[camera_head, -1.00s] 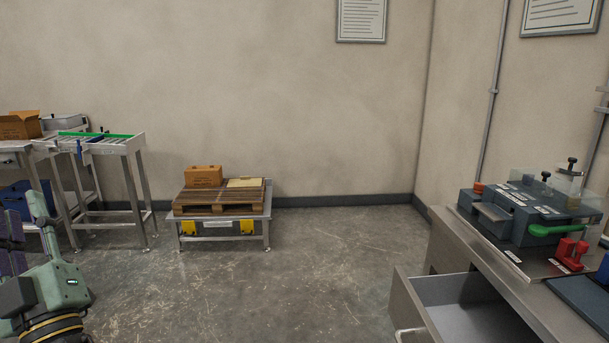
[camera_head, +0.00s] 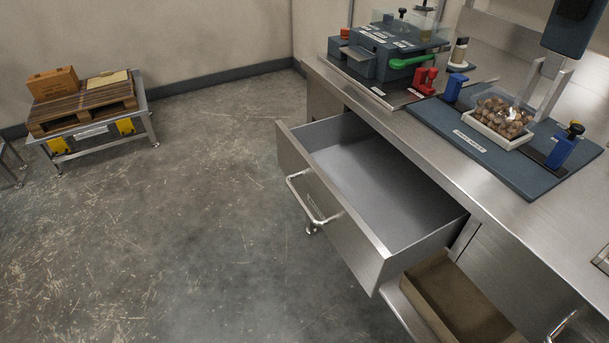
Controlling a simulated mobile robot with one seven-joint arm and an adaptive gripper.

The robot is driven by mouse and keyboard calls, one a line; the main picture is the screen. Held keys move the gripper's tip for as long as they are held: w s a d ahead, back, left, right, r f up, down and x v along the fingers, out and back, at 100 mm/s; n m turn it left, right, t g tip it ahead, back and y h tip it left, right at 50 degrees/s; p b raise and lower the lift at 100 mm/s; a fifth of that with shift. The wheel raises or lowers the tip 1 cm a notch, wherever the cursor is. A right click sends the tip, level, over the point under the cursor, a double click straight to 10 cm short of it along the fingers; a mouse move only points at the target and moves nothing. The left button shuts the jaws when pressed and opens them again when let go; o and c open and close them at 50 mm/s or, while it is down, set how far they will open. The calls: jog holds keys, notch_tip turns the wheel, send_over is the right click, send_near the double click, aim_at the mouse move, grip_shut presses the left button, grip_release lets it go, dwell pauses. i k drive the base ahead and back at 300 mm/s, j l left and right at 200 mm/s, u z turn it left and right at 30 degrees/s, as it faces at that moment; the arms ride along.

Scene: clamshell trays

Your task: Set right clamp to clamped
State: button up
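A blue clamp (camera_head: 564,151) with a black and yellow top knob stands on the right side of a dark blue plate (camera_head: 478,152) on the steel workbench. It stands beside a clear clamshell tray (camera_head: 512,143) with a white base, filled with brown round items. Another blue clamp (camera_head: 453,88) stands at the tray's left side. Whether either clamp is clamped or released is too small to tell. My gripper is out of view.
An open, empty drawer (camera_head: 379,173) juts from the bench front. A cardboard box (camera_head: 455,305) sits below. A dark blue machine (camera_head: 385,50) with a green lever and red part (camera_head: 425,80) stands farther back.

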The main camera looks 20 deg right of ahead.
aim_at(566, 143)
jog(key=k+j+z, duration=0.15)
jog(key=z, duration=1.7)
jog(key=l+z, duration=0.35)
jog(key=l, duration=0.3)
